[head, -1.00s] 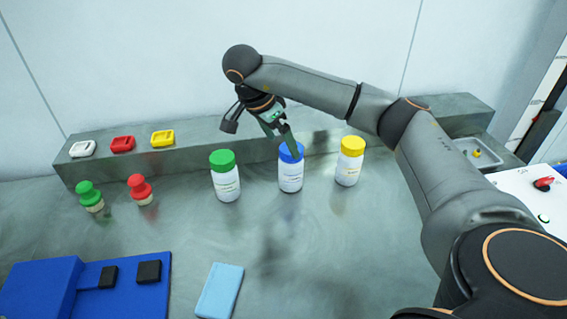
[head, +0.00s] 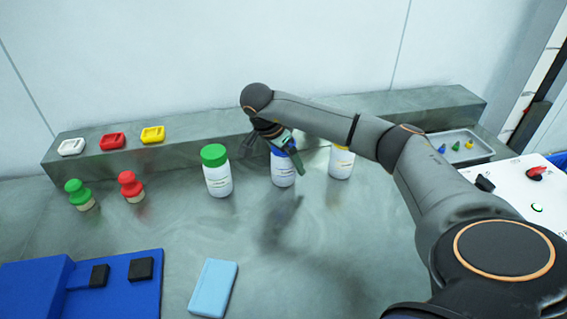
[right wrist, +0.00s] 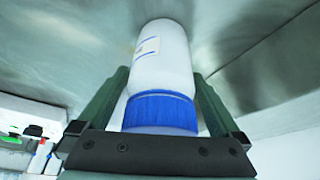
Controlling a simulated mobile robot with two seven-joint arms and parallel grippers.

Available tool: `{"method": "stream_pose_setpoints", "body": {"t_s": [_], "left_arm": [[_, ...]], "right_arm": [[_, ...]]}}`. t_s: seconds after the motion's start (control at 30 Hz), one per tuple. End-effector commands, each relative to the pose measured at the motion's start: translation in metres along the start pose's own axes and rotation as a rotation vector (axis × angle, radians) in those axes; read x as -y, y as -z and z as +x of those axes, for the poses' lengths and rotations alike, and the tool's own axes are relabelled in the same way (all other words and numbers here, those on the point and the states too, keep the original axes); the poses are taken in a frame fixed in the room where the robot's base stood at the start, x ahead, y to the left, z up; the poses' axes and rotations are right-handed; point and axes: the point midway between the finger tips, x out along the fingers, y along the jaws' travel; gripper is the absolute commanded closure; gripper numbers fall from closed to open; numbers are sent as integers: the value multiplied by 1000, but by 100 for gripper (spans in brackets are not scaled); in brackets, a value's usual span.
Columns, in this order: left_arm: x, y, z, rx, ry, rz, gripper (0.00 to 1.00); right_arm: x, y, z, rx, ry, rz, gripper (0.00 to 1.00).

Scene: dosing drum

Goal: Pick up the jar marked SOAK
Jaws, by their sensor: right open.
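Three white jars stand upright on the grey bench: one with a green lid (head: 217,178), one with a blue lid (head: 283,174) and one with a yellow lid (head: 341,163). Their label text is too small to read, so I cannot tell which is marked SOAK. My right gripper (head: 274,158) is open at the blue-lidded jar. In the right wrist view that jar (right wrist: 163,60) lies between the two green fingers of the gripper (right wrist: 162,88), its blue lid nearest the palm. I cannot tell whether the fingers touch it. My left gripper is out of view.
Green (head: 79,193) and red (head: 131,186) knobbed pieces stand left of the jars. A raised ledge (head: 210,131) behind holds white, red and yellow pieces. A blue fixture (head: 130,297) and light blue block (head: 213,288) lie in front. A tray (head: 463,146) and white panel (head: 510,195) are right.

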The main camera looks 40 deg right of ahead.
Motion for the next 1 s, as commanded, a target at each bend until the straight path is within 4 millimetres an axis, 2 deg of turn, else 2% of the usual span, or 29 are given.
{"method": "stream_pose_setpoints", "body": {"t_s": [0.1, 0.83, 1.0], "left_arm": [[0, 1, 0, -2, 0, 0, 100], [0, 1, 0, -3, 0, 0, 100], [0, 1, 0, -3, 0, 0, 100]], "right_arm": [[0, 0, 0, 0, 0, 0, 0], [0, 0, -1, 1, 0, 0, 82], [0, 0, -1, 1, 1, 0, 83]]}}
